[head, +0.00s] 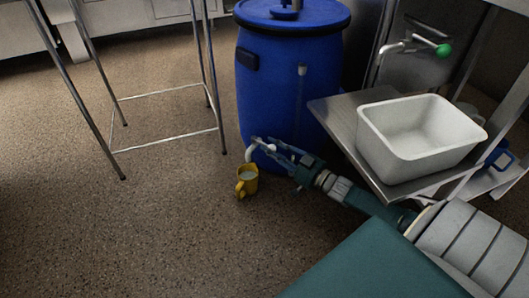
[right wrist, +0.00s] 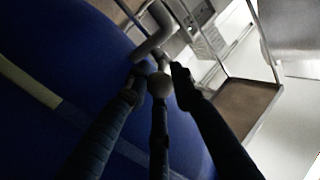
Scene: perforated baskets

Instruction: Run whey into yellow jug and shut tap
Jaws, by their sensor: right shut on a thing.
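The blue barrel (head: 268,90) stands upright on the floor in the head view. A pale tap (head: 250,153) comes out low on its front, its spout bent down. The yellow jug (head: 247,184) stands on the floor under the spout; pale content shows inside its mouth. My right gripper (head: 273,149) is at the tap and shut on it, its fingers hiding part of it. In the right wrist view the fingers (right wrist: 160,76) close around the tap's round pale end, with the grey bent spout (right wrist: 155,38) just beyond. My left gripper is not in view.
A white basin (head: 375,138) sits on a steel shelf (head: 335,121) right of the barrel, above my right arm. A green-knobbed tap (head: 422,46) is behind it. A steel-legged stand (head: 165,145) is at left. The floor (head: 150,235) left of the jug is clear.

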